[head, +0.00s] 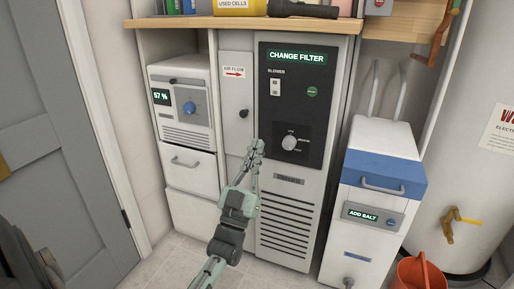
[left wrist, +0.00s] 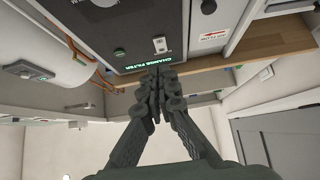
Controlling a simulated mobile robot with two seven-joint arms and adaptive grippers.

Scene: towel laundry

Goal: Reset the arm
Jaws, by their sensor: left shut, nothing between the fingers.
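My left gripper (head: 256,148) is raised in front of the tall cabinet with the black panel, its fingers together and empty. In the left wrist view my left gripper's fingers (left wrist: 157,75) point toward the black panel (left wrist: 110,30), which is seen upside down. The panel (head: 296,100) in the head view carries a lit "CHANGE FILTER" display (head: 297,57), a blower switch (head: 275,87), a green button (head: 312,92) and a round knob (head: 289,142). I cannot tell whether the fingertips touch the cabinet. My right gripper is in neither view.
A narrow air flow door (head: 236,110) and a white unit with a blue knob (head: 187,108) stand left. A blue-and-white "ADD SALT" unit (head: 378,185) and a white tank (head: 480,150) stand right. A wooden shelf (head: 250,24) runs above; an orange bucket (head: 418,273) sits low right.

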